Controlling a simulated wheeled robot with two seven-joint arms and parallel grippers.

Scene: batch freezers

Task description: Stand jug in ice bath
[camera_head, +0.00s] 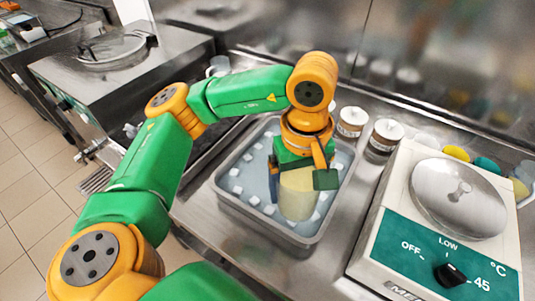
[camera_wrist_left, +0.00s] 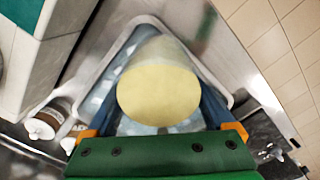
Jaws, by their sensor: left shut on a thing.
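The jug (camera_head: 298,199) is pale, with cream-yellow contents, and looks roughly upright inside the ice bath (camera_head: 262,232). The ice bath is a grey rectangular pan with bluish water and several white ice cubes. My left gripper (camera_head: 299,178) is above the pan, shut on the jug with one finger on each side. In the left wrist view, the round cream-yellow top of the jug (camera_wrist_left: 158,94) fills the middle, with bath water around it. I cannot tell whether the jug's base touches the pan floor. My right gripper is not in view.
A white hotplate-like unit (camera_head: 380,235) with a dial stands right of the pan. Two lidded jars (camera_head: 385,135) (camera_head: 351,121) stand behind it. Colourful tubs (camera_head: 487,165) are at the far right. A steel machine (camera_head: 110,50) stands at the left; tiled floor lies below.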

